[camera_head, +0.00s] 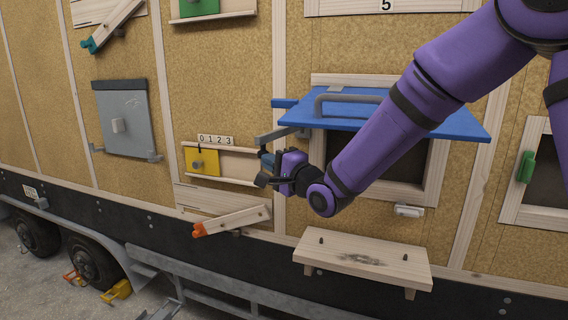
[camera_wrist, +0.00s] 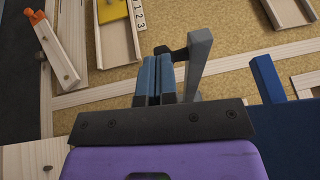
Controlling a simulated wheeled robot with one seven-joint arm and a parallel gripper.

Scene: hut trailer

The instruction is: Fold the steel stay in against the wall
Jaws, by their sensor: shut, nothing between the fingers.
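The steel stay (camera_head: 276,135) is a grey bar standing out from the wall at the left end of the raised blue flap (camera_head: 450,122). In the wrist view the stay (camera_wrist: 198,62) runs just right of my fingers, with a short dark piece at its far end crossing toward the fingertips. My gripper (camera_head: 265,160) is just below the stay's outer end in the head view. Its two blue fingers (camera_wrist: 160,75) are together and hold nothing. The fingers are very close to the stay; I cannot tell whether they touch it. My arm hides part of the flap and opening.
A wooden shelf (camera_head: 360,262) juts out below the opening. A yellow sliding panel (camera_head: 203,162) and an orange-tipped wooden bar (camera_head: 230,221) are on the wall left of my gripper. A grey panel (camera_head: 125,122) is further left.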

